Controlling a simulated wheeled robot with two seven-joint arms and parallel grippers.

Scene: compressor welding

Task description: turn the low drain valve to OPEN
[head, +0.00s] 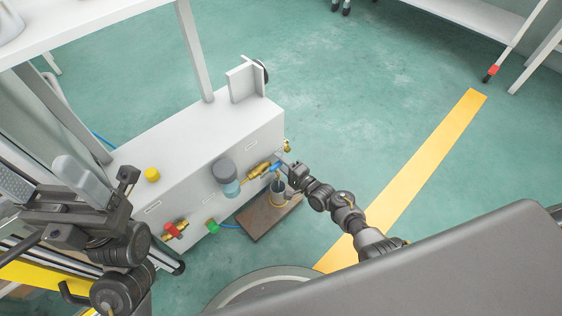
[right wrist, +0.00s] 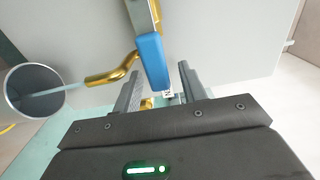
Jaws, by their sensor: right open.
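The drain valve is brass (head: 259,170) with a blue lever handle (head: 276,167), low on the front of the white cabinet. In the right wrist view, the blue handle (right wrist: 152,60) stands between the two fingers of my open right gripper (right wrist: 158,69); I cannot tell whether they touch it. In the head view my right gripper (head: 284,164) is at the handle, partly hiding it. A curved brass spout (right wrist: 112,72) points at a grey cup (right wrist: 36,91), and a pale streak runs from spout to cup. My left gripper (head: 65,195) is at the left, its jaw state unclear.
The cup (head: 279,187) stands on a brown board (head: 258,219) on the floor. The cabinet (head: 200,150) also carries a red valve (head: 173,230), a green fitting (head: 212,226), a grey-blue cylinder (head: 225,175) and a yellow knob (head: 152,174).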

